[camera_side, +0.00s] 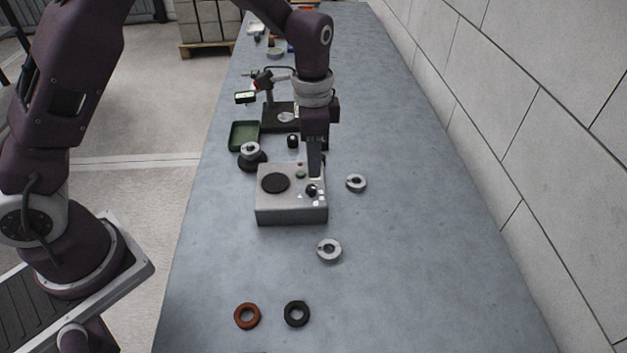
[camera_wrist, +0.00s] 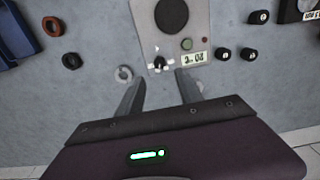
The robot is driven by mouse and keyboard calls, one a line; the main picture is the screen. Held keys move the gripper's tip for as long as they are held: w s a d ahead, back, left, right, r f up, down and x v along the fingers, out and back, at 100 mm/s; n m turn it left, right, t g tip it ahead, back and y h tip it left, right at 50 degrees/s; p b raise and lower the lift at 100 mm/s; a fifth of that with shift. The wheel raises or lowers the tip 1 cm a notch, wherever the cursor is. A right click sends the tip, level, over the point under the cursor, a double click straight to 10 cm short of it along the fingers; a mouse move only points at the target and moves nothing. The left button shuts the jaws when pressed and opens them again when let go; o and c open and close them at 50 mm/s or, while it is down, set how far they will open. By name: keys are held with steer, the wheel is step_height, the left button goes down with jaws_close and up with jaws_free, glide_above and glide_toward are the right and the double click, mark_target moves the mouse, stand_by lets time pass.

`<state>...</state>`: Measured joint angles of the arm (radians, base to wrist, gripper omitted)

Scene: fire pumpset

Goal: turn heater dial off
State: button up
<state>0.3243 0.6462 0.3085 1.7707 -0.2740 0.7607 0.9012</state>
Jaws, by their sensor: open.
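The heater (camera_side: 290,210) is a light grey box on the bench with a black round plate (camera_side: 275,183) on top. Its small black dial (camera_side: 311,190) is at the top's right side; in the wrist view the dial (camera_wrist: 159,63) has white marks around it. A display reading about 20 °C (camera_wrist: 194,58) is beside it, upside down in the wrist view. My gripper (camera_side: 315,173) points down just above the dial end of the heater. In the wrist view my gripper (camera_wrist: 158,82) is open and empty, with the dial just beyond and between its fingertips. I cannot tell any contact.
Metal rings (camera_side: 356,183) (camera_side: 329,250) lie right of and in front of the heater. An orange ring (camera_side: 247,316) and a black ring (camera_side: 297,313) lie nearer. A green tray (camera_side: 244,136) and other equipment stand behind. The bench's right side is clear, beside a wall.

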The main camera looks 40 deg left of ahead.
mark_target(313, 187)
step_height(313, 187, down, 8)
steer(key=shift+r, duration=0.2)
jaws_close()
